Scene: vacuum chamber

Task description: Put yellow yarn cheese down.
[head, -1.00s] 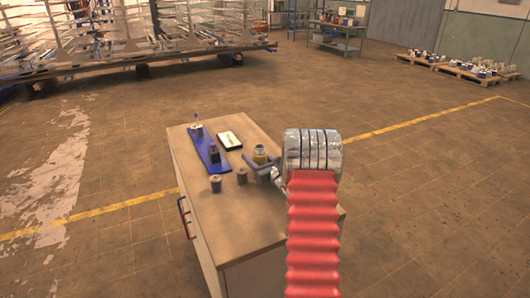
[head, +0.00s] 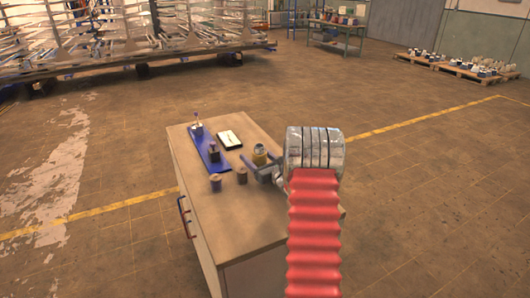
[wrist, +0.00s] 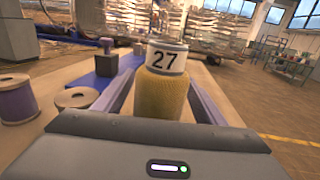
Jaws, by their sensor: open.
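The yellow yarn cheese (head: 259,158) stands upright on the tabletop, and in the wrist view it is a yellow wound cylinder (wrist: 160,92) with a white band marked 27 around its top. My gripper (head: 264,168) is at the cheese. In the wrist view its two fingers (wrist: 162,104) are spread, one on each side of the cheese, with a gap visible at least on the right. The lower part of the cheese is hidden behind my gripper body.
The wooden-topped cabinet (head: 240,220) carries a blue board (head: 207,150) with upright posts, a black-and-white tablet (head: 229,140), a purple spool (head: 215,183) and a brownish spool (head: 241,176) left of my gripper. The cabinet top's near part is bare.

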